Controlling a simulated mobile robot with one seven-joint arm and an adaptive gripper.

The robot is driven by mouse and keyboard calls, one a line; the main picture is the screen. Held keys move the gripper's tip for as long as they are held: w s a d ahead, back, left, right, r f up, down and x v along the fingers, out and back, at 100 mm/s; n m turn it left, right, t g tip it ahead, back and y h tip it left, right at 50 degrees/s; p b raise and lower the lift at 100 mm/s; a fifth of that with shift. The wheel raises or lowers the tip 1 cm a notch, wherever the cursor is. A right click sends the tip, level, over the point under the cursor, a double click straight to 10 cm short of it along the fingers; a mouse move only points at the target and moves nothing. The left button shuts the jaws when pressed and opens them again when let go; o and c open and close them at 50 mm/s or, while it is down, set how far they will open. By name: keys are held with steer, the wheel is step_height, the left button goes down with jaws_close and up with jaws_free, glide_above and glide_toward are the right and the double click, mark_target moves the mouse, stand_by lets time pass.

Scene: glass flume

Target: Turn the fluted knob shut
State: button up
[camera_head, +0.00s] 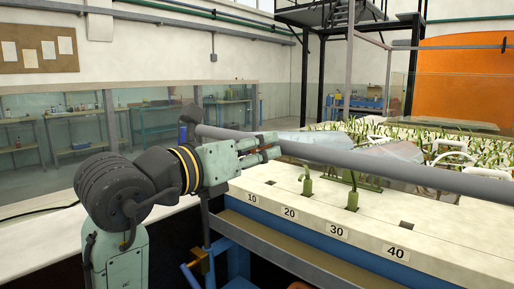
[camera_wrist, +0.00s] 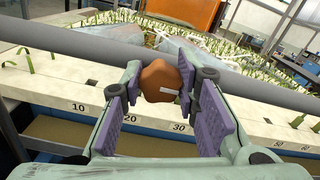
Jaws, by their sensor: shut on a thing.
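The fluted knob (camera_wrist: 158,78) is brown-orange with a lobed edge. In the wrist view it sits between the purple pads of my gripper (camera_wrist: 163,86), which is shut on it. A short pale bar on the knob's face points to the right. In the head view my gripper (camera_head: 265,150) reaches right, close to the grey pipe above the white ledge. The knob cannot be made out there. What the knob is mounted on is hidden.
A thick grey pipe (camera_head: 370,165) runs across over the white ledge (camera_head: 290,203), which bears number labels such as 30 (camera_head: 337,232). Green plant strips (camera_head: 352,192) stand up from the ledge. A blue beam (camera_head: 290,228) runs below. Workbenches (camera_head: 75,148) stand behind glass at left.

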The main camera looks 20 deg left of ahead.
jaws_close()
steer(key=n+b, duration=0.1)
steer(key=n, duration=0.2)
steer(key=shift+f, duration=0.1)
steer(key=n+b, duration=0.1)
steer(key=n, duration=0.4)
steer(key=shift+a+n+b, duration=0.1)
steer(key=shift+n+b, duration=0.2)
steer(key=shift+b, duration=0.05)
steer(key=n, duration=0.4)
steer(key=shift+f, duration=0.1)
steer(key=shift+n+b, duration=0.3)
steer(key=shift+n, duration=2.4)
